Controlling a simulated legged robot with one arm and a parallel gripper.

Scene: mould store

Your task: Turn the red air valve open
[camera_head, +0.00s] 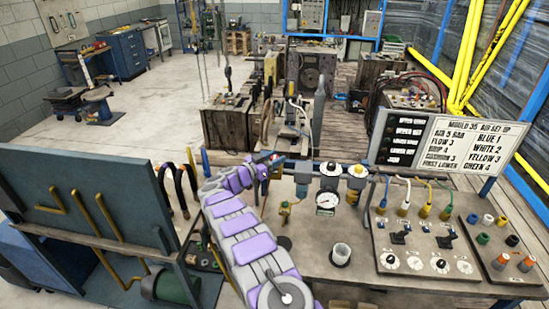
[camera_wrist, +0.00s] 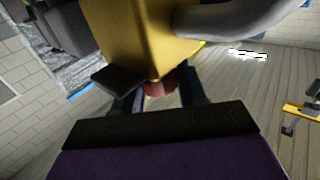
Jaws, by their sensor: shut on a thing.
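My gripper (camera_head: 272,161) is at the end of my purple arm, at the left end of the air unit on the bench. In the wrist view, the dark fingers of my gripper (camera_wrist: 160,97) are shut on a red part, the red air valve (camera_wrist: 160,88). The valve sits under a brass-yellow block (camera_wrist: 145,40), with a dark flat piece beside it. Most of the valve is hidden by the fingers and the block, so I cannot tell how far it is turned. In the head view my gripper covers it.
A sign board (camera_head: 476,143) stands behind. A dark upright panel (camera_head: 90,205) is left of my arm.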

